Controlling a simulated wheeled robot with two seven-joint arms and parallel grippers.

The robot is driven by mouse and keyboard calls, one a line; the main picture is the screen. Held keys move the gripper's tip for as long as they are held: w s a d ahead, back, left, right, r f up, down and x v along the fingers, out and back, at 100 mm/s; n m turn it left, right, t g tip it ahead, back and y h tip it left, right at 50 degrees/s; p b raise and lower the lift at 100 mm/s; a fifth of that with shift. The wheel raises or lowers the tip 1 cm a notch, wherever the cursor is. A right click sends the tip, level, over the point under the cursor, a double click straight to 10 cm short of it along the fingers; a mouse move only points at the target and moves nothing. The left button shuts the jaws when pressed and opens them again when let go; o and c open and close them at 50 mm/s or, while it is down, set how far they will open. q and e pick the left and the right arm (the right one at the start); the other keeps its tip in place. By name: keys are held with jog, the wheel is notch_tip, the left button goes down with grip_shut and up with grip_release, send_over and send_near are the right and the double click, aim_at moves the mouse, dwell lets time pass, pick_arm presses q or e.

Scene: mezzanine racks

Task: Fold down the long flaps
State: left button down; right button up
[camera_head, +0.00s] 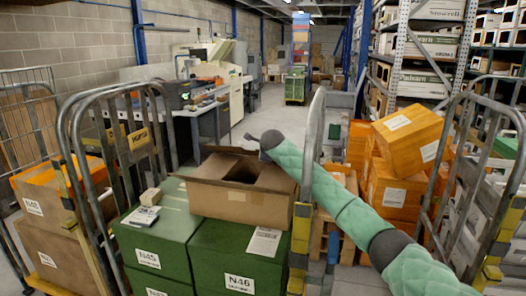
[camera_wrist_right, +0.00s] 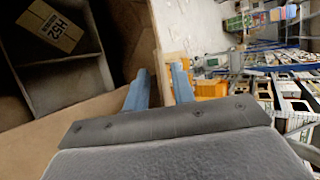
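An open brown cardboard box (camera_head: 222,201) sits on top of green crates in the head view. Its dark opening (camera_head: 243,174) shows between flaps; a far flap (camera_head: 228,151) stands up along the back edge. My right arm, in a pale green sleeve, reaches in from the right. Its gripper (camera_head: 262,142) is at the box's far right corner. In the right wrist view the two blue fingers of my right gripper (camera_wrist_right: 161,75) are apart, with a tan cardboard edge (camera_wrist_right: 166,42) between or just behind them; contact is unclear. My left gripper is not in view.
Green crates (camera_head: 160,232) carry a small box (camera_head: 150,196) and papers beside the cardboard box. Metal cart rails (camera_head: 313,140) rise close to the right arm. Orange boxes (camera_head: 395,190) stand at right. An aisle (camera_head: 270,122) is open behind.

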grip_shut()
dwell(1.5)
